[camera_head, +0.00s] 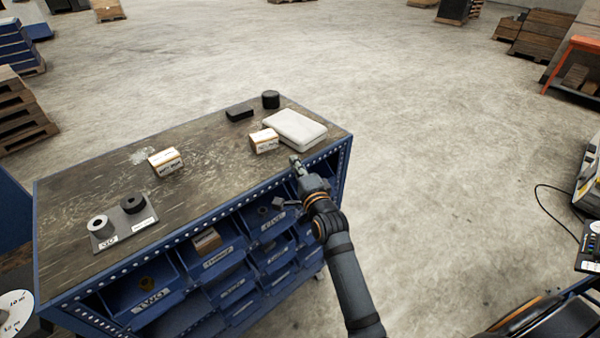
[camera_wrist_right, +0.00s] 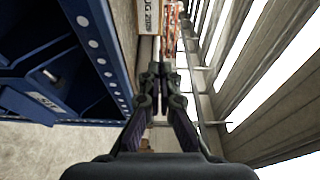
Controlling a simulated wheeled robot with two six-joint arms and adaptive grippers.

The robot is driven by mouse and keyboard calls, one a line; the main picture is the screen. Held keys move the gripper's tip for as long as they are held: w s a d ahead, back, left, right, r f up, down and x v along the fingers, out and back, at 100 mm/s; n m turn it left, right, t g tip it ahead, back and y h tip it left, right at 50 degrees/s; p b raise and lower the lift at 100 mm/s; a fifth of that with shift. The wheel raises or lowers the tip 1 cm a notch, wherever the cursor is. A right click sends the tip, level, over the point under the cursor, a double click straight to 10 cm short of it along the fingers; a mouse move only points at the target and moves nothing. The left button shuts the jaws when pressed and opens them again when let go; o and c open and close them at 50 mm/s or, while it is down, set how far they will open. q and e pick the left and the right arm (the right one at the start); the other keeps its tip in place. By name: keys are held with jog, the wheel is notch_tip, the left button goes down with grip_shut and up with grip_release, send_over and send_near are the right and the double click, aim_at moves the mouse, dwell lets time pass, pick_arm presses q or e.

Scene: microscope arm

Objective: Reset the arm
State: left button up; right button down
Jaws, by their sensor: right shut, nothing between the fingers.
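My right gripper (camera_head: 297,165) is shut and empty at the front edge of the workbench (camera_head: 205,137), near its right end. In the right wrist view the fingertips (camera_wrist_right: 160,72) meet in the middle, with nothing between them. A small white and orange box (camera_head: 264,141) stands on the bench just beyond the gripper, apart from it. The box also shows at the top of the right wrist view (camera_wrist_right: 147,15). My right arm comes up from the bottom of the head view. My left gripper is not in view.
On the bench are a white case (camera_head: 296,127), a black cylinder (camera_head: 270,99), a black block (camera_head: 239,113), another box (camera_head: 166,162) and a grey plate with two round pieces (camera_head: 123,222). Blue bins (camera_head: 222,264) fill the front. The floor (camera_head: 440,150) right of the bench is clear.

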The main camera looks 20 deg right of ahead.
jog(key=s+f+n+g, duration=0.3)
jog(key=s+f, duration=0.1)
jog(key=f, duration=0.8)
jog(key=s+f+n+g, duration=0.2)
jog(key=s+f+n, duration=0.15)
jog(key=f, duration=0.95)
jog(key=s+f+n+g, duration=0.25)
jog(key=s+f, duration=0.25)
jog(key=f, duration=0.7)
jog(key=s+d+f+n+g, duration=0.3)
jog(key=s+f, duration=0.6)
jog(key=s, duration=0.2)
jog(key=s+d+f+n+g, duration=0.3)
jog(key=s+f, duration=0.7)
jog(key=s, duration=0.1)
jog(key=s+d+f+n+g, duration=0.1)
jog(key=s+f, duration=0.1)
jog(key=s, duration=0.6)
jog(key=s+d+f+n+g+h, duration=0.1)
jog(key=s+d+f+n+g, duration=0.1)
jog(key=s, duration=0.6)
jog(key=shift+d+f, duration=0.15)
jog(key=shift+f, duration=0.1)
